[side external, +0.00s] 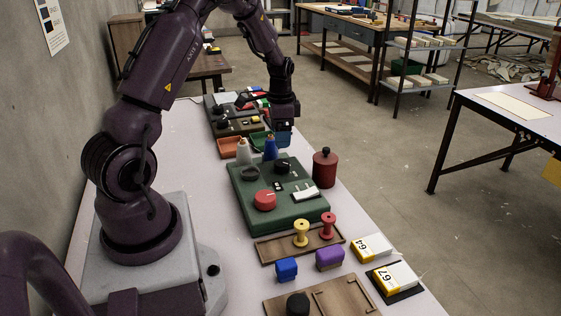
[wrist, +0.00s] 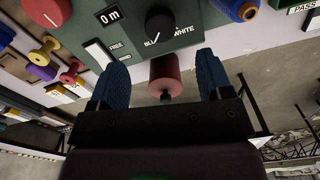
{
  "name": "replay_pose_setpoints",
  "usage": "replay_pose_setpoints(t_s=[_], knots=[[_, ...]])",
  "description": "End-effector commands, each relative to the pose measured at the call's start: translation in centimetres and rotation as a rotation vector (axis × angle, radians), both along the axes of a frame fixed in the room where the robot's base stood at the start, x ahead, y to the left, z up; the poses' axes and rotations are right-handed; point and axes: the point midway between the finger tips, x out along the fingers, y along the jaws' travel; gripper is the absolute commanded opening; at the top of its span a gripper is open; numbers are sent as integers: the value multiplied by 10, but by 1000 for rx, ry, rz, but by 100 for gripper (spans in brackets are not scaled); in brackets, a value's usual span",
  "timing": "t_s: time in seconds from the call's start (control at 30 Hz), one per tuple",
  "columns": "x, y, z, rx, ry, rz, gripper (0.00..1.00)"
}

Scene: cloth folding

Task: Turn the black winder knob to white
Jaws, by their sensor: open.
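The black winder knob (wrist: 160,20) stands on a green panel (wrist: 80,15) at the top of the wrist view. Labels that look like BLUE and WHITE sit below it, and its white mark appears to point down-left, towards BLUE. In the side view the small black knob (side external: 282,167) is on the far part of the green box (side external: 290,215). My gripper (side external: 284,142) hangs above and beyond that part of the box. In the wrist view its blue fingers (wrist: 160,80) are apart and empty, and the knob lies beyond their tips.
A dark red canister (side external: 325,168) stands right of the box. White (side external: 244,152) and blue (side external: 270,148) cones stand at its far edge. A red knob (side external: 265,200) and white switch (side external: 305,191) share the box top. Spools (side external: 301,233) stand on a wooden tray nearer.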

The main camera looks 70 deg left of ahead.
Motion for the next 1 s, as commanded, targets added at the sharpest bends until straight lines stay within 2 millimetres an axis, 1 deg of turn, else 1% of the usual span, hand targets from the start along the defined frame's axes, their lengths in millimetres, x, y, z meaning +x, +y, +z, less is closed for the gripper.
replay_pose_setpoints(t_s=[0.03,0.2,0.3,0.4,0.6,0.87,0.9,0.97,1.0], knots=[[-1,-1,-13,-3,5,1,73],[-1,-1,-48,-3,5,0,73],[-1,-1,-65,-2,4,1,73],[-1,-1,-78,-2,2,1,73],[0,0,-89,-1,1,1,73],[0,0,-90,0,0,1,73],[0,0,-90,0,0,1,63],[0,0,-90,0,0,1,50],[0,0,-90,0,0,1,40]])
